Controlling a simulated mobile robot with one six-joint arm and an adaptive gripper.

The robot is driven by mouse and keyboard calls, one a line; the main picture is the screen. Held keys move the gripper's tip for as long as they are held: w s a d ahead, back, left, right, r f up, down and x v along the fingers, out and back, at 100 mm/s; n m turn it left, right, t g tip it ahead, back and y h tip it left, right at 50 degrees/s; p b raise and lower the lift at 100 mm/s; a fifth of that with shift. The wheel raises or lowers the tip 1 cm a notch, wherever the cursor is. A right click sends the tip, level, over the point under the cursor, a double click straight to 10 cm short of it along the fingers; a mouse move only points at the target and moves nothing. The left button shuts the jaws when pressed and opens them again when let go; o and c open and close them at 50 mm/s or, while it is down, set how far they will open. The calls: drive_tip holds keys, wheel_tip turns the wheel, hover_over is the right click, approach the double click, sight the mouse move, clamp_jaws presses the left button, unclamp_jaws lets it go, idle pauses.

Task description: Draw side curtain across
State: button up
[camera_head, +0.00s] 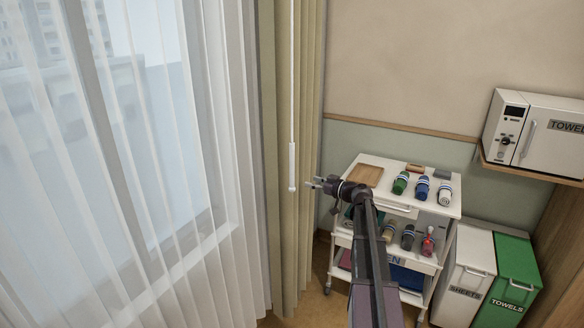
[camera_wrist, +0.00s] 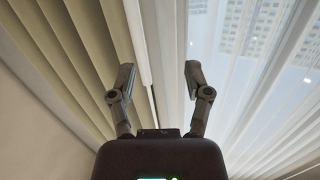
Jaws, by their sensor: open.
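The side curtain (camera_head: 305,120) is a beige-green pleated drape, bunched at the right edge of the window. It fills the left of the wrist view (camera_wrist: 60,50). A thin white draw wand (camera_head: 292,165) hangs in front of it, with a thicker handle at its lower end. My gripper (camera_head: 312,184) is open, just right of the wand's handle in the head view. In the wrist view my gripper (camera_wrist: 155,75) has its fingers spread, and the white wand (camera_wrist: 137,40) shows between them, nearer the left finger. I see no contact with it.
A white sheer curtain (camera_head: 130,200) covers the window on the left. A white trolley (camera_head: 440,205) with rolled items stands right of the drape, behind my arm. Sheets and towels bins (camera_head: 512,270) and a wall-mounted towels cabinet (camera_head: 550,135) are farther right.

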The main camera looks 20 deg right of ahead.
drive_tip(key=d, duration=0.1)
drive_tip(key=d+r+t, duration=0.1)
drive_tip(key=d, duration=0.1)
drive_tip(key=shift+w+d+r+h, duration=0.2)
drive_tip(key=shift+h, duration=0.2)
drive_tip(key=shift+w, duration=0.1)
drive_tip(key=x, duration=1.3)
drive_tip(key=shift+w+a+r, duration=0.15)
drive_tip(key=shift+w+a, duration=0.05)
